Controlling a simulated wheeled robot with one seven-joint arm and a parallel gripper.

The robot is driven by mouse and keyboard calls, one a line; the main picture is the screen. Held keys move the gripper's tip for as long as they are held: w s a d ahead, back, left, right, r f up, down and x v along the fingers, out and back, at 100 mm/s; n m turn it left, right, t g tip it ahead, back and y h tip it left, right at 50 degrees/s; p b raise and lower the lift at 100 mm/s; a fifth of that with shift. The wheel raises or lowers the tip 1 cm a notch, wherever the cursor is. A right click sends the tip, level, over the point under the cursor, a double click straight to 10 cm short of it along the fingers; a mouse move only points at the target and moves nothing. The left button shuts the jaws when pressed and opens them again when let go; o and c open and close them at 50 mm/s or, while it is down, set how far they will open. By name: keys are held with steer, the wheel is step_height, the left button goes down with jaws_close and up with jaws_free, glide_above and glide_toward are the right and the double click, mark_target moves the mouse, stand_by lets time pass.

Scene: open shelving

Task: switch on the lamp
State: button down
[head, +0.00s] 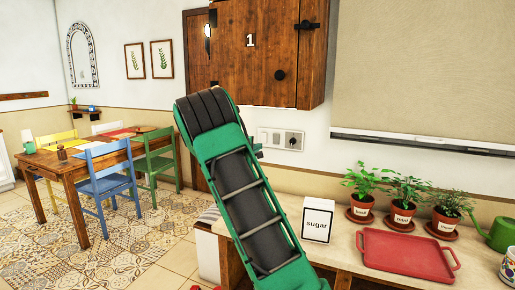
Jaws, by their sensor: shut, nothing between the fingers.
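A white switch panel (280,138) is on the wall below the wooden cabinet, with pale switches at its left and a round dark knob (291,140) at its right. A slim wall light (207,32) hangs near the door at the upper middle; I cannot tell whether it is lit or whether it is the lamp. My green and black arm rises from the bottom middle, its upper part just left of the panel. My fingers do not show; the arm hides what is behind it. I see no contact with the panel.
A wooden cabinet (267,50) marked 1 hangs above the panel. On the counter stand a sugar box (318,220), a red tray (408,251), several potted herbs (404,194) and a green watering can (502,235). A dining table (75,163) with chairs is at left, tiled floor (110,260) before it.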

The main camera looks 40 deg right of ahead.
steer(key=f+v, duration=0.2)
steer(key=v, duration=0.7)
steer(key=shift+s+a, duration=0.2)
steer(key=shift+a, duration=0.1)
steer(key=s+a+f+m+g+y, duration=0.1)
steer(key=s+f+m+g+y, duration=0.2)
steer(key=s, duration=0.6)
steer(key=s+a+f+m+g+y, duration=0.1)
steer(key=s+f+m+y, duration=0.35)
steer(key=s, duration=0.45)
steer(key=s+a+f+m+g+y, duration=0.1)
steer(key=s+a+y, duration=0.3)
steer(key=s+a, duration=0.7)
steer(key=s+a+f+m+g+y, duration=0.1)
steer(key=s+a+f+m+y, duration=0.1)
steer(key=s+a, duration=0.9)
steer(key=s+f+y, duration=0.1)
steer(key=s+y, duration=0.1)
steer(key=s, duration=0.1)
steer(key=shift+s+a+g, duration=0.3)
steer(key=shift+s+a, duration=0.1)
steer(key=shift+m, duration=0.25)
